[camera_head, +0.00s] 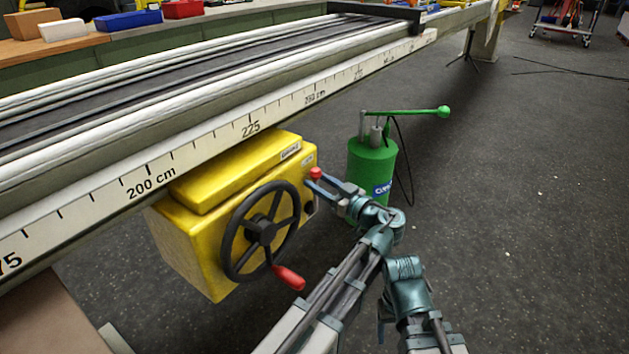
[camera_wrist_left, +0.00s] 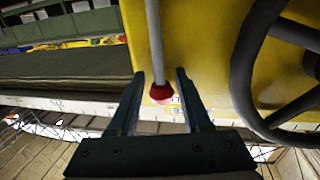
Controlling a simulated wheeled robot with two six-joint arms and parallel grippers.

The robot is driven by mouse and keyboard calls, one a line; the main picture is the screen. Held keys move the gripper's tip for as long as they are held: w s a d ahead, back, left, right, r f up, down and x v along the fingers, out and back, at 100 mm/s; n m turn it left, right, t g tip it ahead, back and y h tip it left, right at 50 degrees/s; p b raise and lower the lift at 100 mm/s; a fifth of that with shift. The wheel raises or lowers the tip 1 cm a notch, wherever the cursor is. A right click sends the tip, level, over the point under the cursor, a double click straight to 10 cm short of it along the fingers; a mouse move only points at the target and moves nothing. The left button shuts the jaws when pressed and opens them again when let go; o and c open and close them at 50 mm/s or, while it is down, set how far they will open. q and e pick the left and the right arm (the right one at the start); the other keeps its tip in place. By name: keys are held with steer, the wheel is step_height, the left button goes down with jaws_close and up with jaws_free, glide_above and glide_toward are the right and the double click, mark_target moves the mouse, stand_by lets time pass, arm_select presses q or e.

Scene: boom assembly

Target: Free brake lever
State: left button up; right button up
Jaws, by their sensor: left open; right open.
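The brake lever shows as a grey rod (camera_wrist_left: 155,35) ending in a red knob (camera_wrist_left: 161,92) in the left wrist view, against the yellow housing (camera_wrist_left: 195,40). In the head view the red knob (camera_head: 316,173) is at the right side of the yellow winch housing (camera_head: 190,245). My left gripper (camera_head: 327,181) is open at the knob; in the left wrist view its two fingers (camera_wrist_left: 163,88) stand either side of the knob, with visible gaps. I cannot tell their depth relative to it. My right gripper (camera_head: 384,325) is low in the head view, seen nearly edge-on, pointing down, away from the winch.
A black handwheel (camera_head: 233,240) with a red handle (camera_head: 288,277) is on the housing's front, close to the lever. The scaled boom (camera_head: 205,150) passes above. A green pump (camera_head: 372,170) with a long handle stands behind my left gripper.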

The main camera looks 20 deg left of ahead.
arm_select(q)
steer(key=shift+c, duration=0.2)
jaws_close()
steer(key=shift+w, duration=0.1)
stand_by(1.0)
